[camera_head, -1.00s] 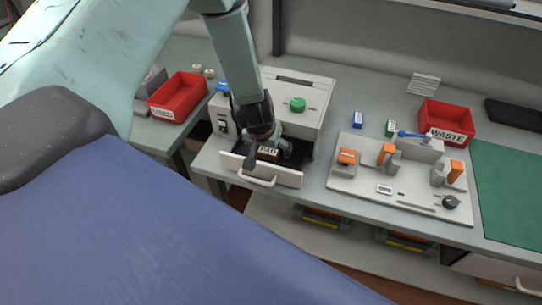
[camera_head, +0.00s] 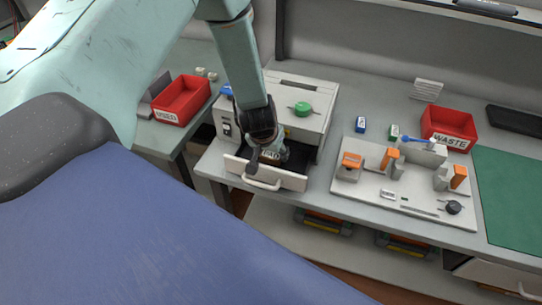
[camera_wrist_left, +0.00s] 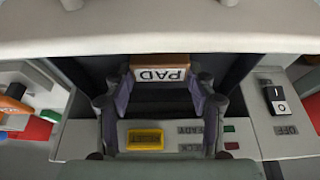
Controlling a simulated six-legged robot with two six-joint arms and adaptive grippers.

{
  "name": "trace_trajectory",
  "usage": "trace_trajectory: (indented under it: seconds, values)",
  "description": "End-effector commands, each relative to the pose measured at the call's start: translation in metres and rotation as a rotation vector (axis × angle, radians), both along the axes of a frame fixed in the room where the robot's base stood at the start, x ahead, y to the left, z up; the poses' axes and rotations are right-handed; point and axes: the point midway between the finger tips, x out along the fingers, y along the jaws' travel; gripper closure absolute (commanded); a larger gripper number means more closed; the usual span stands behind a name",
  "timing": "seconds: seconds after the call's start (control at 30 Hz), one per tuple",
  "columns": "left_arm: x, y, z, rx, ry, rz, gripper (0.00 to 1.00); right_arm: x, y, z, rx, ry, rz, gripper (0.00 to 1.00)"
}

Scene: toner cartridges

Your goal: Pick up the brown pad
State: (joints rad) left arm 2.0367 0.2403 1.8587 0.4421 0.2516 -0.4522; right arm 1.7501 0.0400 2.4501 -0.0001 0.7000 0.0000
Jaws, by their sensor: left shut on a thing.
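The brown pad (camera_wrist_left: 160,62) carries a white label reading PAD and sits between the fingers of my left gripper (camera_wrist_left: 160,88) in the left wrist view. In the head view the pad (camera_head: 270,155) is mostly covered by the gripper (camera_head: 268,157), with part of its label showing. My left gripper is shut on the pad, in or just over the open drawer (camera_head: 264,176) of the white machine. I cannot tell if the pad still touches the drawer floor. My right gripper is not in view.
The white machine (camera_head: 314,96) has a green knob (camera_head: 303,109) on top. A red bin (camera_head: 181,100) stands to the left and a red WASTE bin (camera_head: 449,127) to the right. A grey fixture board (camera_head: 415,205) with orange parts lies right of the drawer.

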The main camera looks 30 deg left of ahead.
Motion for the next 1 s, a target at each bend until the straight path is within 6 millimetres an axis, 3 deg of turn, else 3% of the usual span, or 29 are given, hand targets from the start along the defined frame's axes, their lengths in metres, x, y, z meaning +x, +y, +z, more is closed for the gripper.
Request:
trace_trajectory:
  seconds: [0.17,0.37,1.0]
  values:
    - [0.0,0.0,0.003,0.0,0.0,0.001,0.66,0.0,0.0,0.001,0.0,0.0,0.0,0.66]
    - [0.0,0.0,0.022,-0.001,-0.001,0.002,0.66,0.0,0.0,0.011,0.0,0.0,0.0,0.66]
    - [0.0,0.0,0.153,-0.001,-0.002,0.001,0.66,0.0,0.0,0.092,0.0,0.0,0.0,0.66]
